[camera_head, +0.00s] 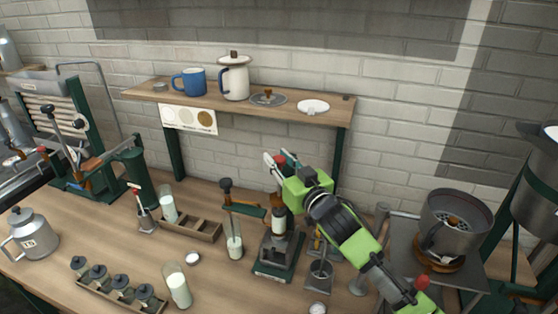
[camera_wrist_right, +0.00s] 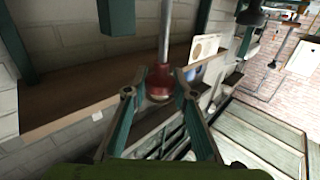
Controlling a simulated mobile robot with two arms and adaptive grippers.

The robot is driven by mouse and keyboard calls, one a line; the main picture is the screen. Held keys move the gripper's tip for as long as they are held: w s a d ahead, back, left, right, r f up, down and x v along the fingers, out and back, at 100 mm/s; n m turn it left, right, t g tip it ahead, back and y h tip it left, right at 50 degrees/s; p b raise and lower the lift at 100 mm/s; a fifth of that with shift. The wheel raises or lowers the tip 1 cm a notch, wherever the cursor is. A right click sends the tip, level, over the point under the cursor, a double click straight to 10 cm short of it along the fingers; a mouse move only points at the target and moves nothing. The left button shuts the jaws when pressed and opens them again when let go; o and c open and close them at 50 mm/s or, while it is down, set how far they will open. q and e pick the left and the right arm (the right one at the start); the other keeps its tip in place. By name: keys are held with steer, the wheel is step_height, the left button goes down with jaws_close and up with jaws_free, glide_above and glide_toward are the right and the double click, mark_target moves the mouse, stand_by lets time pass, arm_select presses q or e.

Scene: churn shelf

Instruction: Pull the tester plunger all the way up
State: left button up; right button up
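The tester (camera_head: 278,252), a dark stand with a pale cylinder, stands on the counter near the middle. Its red plunger knob (camera_head: 280,160) is well above it, and much of the rod is hidden by my right arm. In the right wrist view the red knob (camera_wrist_right: 160,80) is on a metal rod (camera_wrist_right: 165,35). My right gripper (camera_head: 279,162) has its fingers either side of the knob. In the wrist view the teal fingers (camera_wrist_right: 156,88) flank it, with a small gap seeming to show on one side; firm contact is unclear. My left gripper is not in view.
A wooden shelf (camera_head: 145,93) with a blue mug (camera_head: 190,82) and white pot (camera_head: 234,78) is behind. A glass of milk (camera_head: 235,243) stands close left of the tester. A grey pot (camera_head: 455,222) is at right. Free counter lies front left of the tester.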

steer(key=o, duration=0.4)
steer(key=shift+r, duration=0.5)
steer(key=shift+f, duration=0.15)
steer(key=shift+f, duration=0.1)
steer(key=shift+s+d, duration=0.1)
steer(key=shift+s, duration=0.1)
steer(key=v, duration=1.1)
steer(key=shift+s, duration=0.25)
steer(key=shift+d, duration=0.1)
